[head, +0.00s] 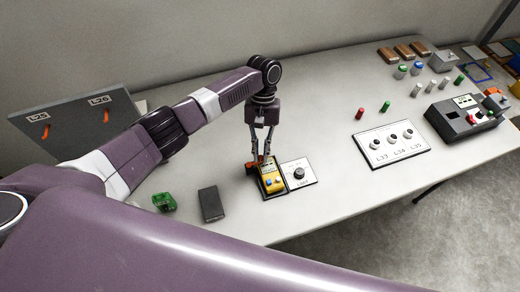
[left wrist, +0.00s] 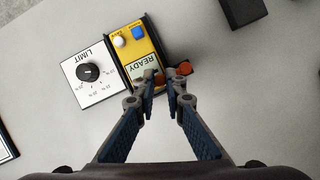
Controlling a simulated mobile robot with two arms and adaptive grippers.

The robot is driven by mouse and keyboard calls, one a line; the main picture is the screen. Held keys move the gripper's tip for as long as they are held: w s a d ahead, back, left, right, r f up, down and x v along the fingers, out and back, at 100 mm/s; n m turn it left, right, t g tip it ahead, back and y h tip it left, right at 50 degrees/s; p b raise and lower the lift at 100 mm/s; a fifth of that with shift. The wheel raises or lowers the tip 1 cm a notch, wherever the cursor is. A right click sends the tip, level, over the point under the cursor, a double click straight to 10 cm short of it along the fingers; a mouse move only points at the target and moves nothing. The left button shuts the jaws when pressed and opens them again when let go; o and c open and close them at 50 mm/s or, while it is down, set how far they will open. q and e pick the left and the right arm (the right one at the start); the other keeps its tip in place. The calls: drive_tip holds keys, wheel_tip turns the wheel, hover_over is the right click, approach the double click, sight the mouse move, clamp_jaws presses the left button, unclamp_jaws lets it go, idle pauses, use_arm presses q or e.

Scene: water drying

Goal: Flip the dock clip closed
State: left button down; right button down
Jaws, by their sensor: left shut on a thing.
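A yellow device (head: 272,183) with a "READY" display sits in a dark dock on the table. The left wrist view shows its blue and white buttons and yellow face (left wrist: 137,49). An orange-red clip (head: 252,169) is at the end of the dock by the display. Its orange end (left wrist: 185,68) shows beside my fingertips in the left wrist view. My left gripper (head: 263,160) points down over this end of the dock, shut on the clip (left wrist: 159,78). The fingers hide part of the clip, so its exact angle cannot be told. My right gripper is out of view.
A white "LIMIT" dial plate (head: 299,184) adjoins the dock. A dark block (head: 210,204) and a green part (head: 164,202) lie to the left. A three-knob panel (head: 410,157) and a black box (head: 466,119) stand to the right. The table behind the dock is clear.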

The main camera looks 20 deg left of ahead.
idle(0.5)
use_arm(q)
drive_tip(key=c, duration=2)
unclamp_jaws()
drive_tip(key=shift+r, duration=0.15)
drive_tip(key=v, duration=1.1)
drive_tip(key=shift+w+r, duration=0.15)
drive_tip(key=shift+r, duration=0.2)
